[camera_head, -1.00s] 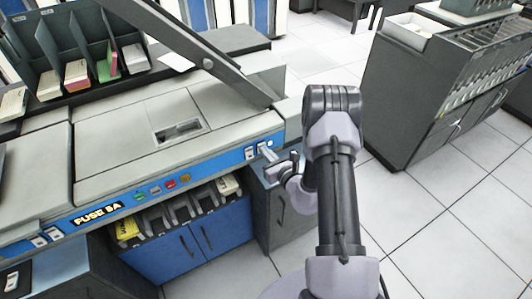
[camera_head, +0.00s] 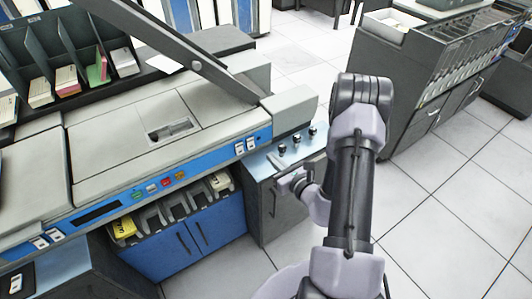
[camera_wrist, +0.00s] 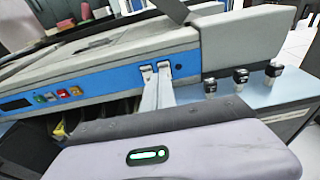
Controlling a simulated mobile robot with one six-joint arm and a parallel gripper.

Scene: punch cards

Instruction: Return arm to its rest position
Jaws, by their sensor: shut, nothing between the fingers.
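My gripper (camera_head: 288,182) hangs in front of the machine's right end in the head view, low beside the grey side cabinet. In the wrist view my gripper (camera_wrist: 157,84) shows two pale fingers close together, shut and empty, pointing at the blue front panel (camera_wrist: 112,80). Two white rocker switches (camera_head: 245,145) sit on that panel. In the wrist view the fingertips overlap the lower part of the switches (camera_wrist: 155,70) in the picture; in the head view the gripper is apart from them. My arm stands bent at the elbow, right of the machine.
The side cabinet (camera_head: 260,205) has a top with several black knobs (camera_head: 297,140) close to my gripper. A raised grey bar crosses above the machine. A dark card cabinet (camera_head: 400,95) stands at the back right. The tiled floor (camera_head: 455,200) at right is clear.

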